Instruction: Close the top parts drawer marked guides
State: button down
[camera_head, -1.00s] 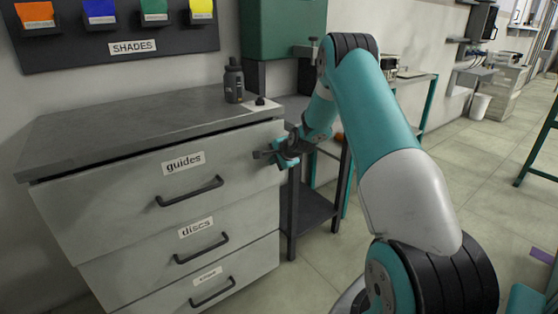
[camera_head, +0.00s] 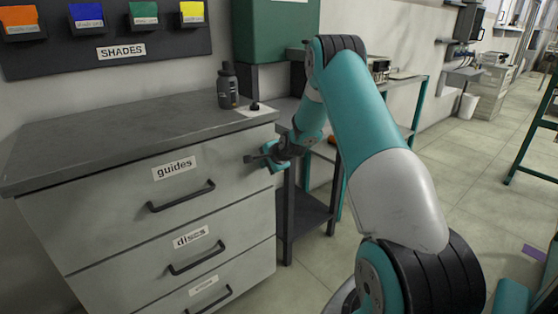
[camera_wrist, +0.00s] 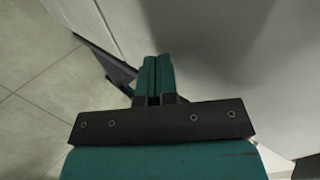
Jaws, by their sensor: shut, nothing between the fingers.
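The top drawer marked guides (camera_head: 225,163) is a grey front with a black bar handle (camera_head: 181,197) and a white label (camera_head: 174,168). It looks flush with the drawer fronts below, tucked under the worktop's overhang. My gripper (camera_head: 252,159) is at the right end of this drawer front, well right of the handle, with its fingers against or very close to the face. I cannot tell if they touch. In the wrist view my gripper's teal fingers (camera_wrist: 152,72) are together and empty, with a pale grey surface (camera_wrist: 225,45) ahead.
The discs drawer (camera_head: 240,232) and a third drawer (camera_head: 250,274) sit below, both looking shut. A dark bottle (camera_head: 228,88) stands on the grey worktop (camera_head: 110,130). A dark side table (camera_head: 305,215) stands right of the cabinet. Floor is free to the right.

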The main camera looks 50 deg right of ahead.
jog(key=s+d+f+p+v, duration=0.1)
jog(key=s+f+v, duration=0.1)
jog(key=v, duration=1.1)
jog(key=s+a+r+n+g+y, duration=0.1)
jog(key=a+r+n+y, duration=0.2)
jog(key=a, duration=0.6)
jog(key=s+a+r+n+g, duration=0.1)
jog(key=a+r+n, duration=0.25)
jog(key=a, duration=0.45)
jog(key=a+r+n+g+y, duration=0.1)
jog(key=a+r+n+y, duration=0.15)
jog(key=a+n, duration=0.45)
jog(key=s+a+r+n+g, duration=0.3)
jog(key=s+a+n, duration=0.3)
jog(key=s+a, duration=0.4)
jog(key=s+a+r+n+g, duration=0.3)
jog(key=s+a+n, duration=0.35)
jog(key=s, duration=0.65)
notch_tip(320, 180, up, 15)
jog(key=s+a+p, duration=0.1)
jog(key=p, duration=1.4)
jog(key=shift+s+g, duration=0.25)
jog(key=shift+g, duration=0.05)
